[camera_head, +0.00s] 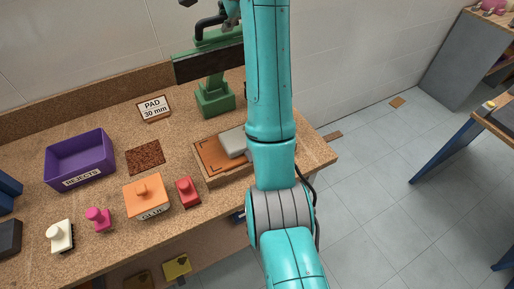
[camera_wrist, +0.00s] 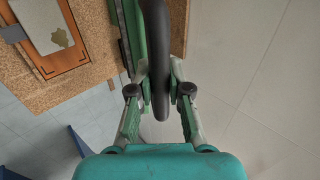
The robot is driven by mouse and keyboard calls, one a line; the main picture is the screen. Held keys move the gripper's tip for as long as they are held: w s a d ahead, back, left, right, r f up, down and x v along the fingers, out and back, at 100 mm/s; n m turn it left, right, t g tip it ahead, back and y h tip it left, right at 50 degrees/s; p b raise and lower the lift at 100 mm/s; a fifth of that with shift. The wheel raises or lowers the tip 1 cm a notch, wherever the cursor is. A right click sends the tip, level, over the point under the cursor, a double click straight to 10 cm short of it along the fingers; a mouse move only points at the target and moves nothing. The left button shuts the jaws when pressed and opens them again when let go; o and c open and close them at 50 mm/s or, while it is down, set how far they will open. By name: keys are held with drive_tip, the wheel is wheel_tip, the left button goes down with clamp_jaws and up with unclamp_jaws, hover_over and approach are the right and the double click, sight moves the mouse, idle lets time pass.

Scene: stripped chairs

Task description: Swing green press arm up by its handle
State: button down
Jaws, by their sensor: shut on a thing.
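The green press (camera_head: 214,98) stands at the back of the bench, with a dark bar (camera_head: 208,64) across its upper part. Its black curved handle (camera_head: 206,24) rises above the green top; in the wrist view the handle (camera_wrist: 155,30) runs down between the fingers. My gripper (camera_wrist: 160,82) is shut on this black handle, one finger on each side. In the head view my gripper (camera_head: 232,14) is at the top edge, partly hidden by my teal arm. The arm also hides the press's right side, so its exact tilt is unclear.
An orange-brown tray (camera_head: 208,158) with a grey block (camera_head: 234,142) lies in front of the press. A PAD 30 mm sign (camera_head: 153,108), purple REJECTS bin (camera_head: 80,160), orange-lidded box (camera_head: 148,196) and several knobbed stamps sit left. Wall behind; open floor to the right.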

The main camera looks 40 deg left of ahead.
drive_tip(key=shift+w+a+r, duration=0.1)
drive_tip(key=shift+a+r, duration=0.05)
drive_tip(key=shift+r, duration=0.05)
drive_tip(key=w+a+r+h, duration=0.1)
drive_tip(key=w+a+r, duration=0.1)
drive_tip(key=a, duration=0.4)
drive_tip(key=shift+w+a+r, duration=0.15)
drive_tip(key=shift+w+r, duration=0.15)
drive_tip(key=shift+r, duration=0.2)
drive_tip(key=shift+r, duration=0.1)
